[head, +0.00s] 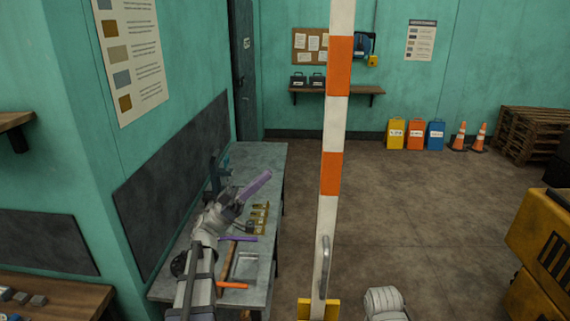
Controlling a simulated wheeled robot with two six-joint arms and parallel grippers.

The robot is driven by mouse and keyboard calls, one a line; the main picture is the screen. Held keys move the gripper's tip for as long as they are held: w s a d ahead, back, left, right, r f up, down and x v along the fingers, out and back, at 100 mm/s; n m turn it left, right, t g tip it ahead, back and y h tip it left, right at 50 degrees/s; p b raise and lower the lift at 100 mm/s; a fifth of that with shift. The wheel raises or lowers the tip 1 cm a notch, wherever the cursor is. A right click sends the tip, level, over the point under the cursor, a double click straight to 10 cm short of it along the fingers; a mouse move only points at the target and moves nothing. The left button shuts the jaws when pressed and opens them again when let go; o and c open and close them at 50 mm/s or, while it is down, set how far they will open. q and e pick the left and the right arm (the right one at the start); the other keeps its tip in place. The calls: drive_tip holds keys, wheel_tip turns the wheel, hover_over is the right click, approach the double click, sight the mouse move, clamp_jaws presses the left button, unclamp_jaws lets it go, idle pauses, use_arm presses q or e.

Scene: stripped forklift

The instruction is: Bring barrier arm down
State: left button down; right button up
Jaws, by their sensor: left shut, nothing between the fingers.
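The barrier arm (330,165) stands upright in the middle of the head view, white with orange bands. Its top runs out of the picture. A grey metal handle (324,268) is fixed low on its face, above a yellow part (318,309) at the foot. My left gripper (240,202) is left of the barrier arm, apart from it, over the workbench. It is shut and empty. A purple bar (256,185) shows at its tip; I cannot tell whether it belongs to the gripper. My right gripper is not in view.
The workbench (262,155) along the left wall carries a hammer (226,262), brass-coloured pieces (259,217) and other tools. Yellow forklift bodywork (545,245) stands at the right. Cans, cones (479,137) and pallets (530,135) line the back wall. The floor (420,205) right of the barrier is clear.

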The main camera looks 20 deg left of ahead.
use_arm(q)
drive_tip(key=w+d+r+p, duration=0.3)
drive_tip(key=d+r+p, duration=0.2)
drive_tip(key=d, duration=0.5)
drive_tip(key=shift+r+p, duration=0.35)
drive_tip(key=shift+r, duration=0.3)
drive_tip(key=shift+w, duration=0.1)
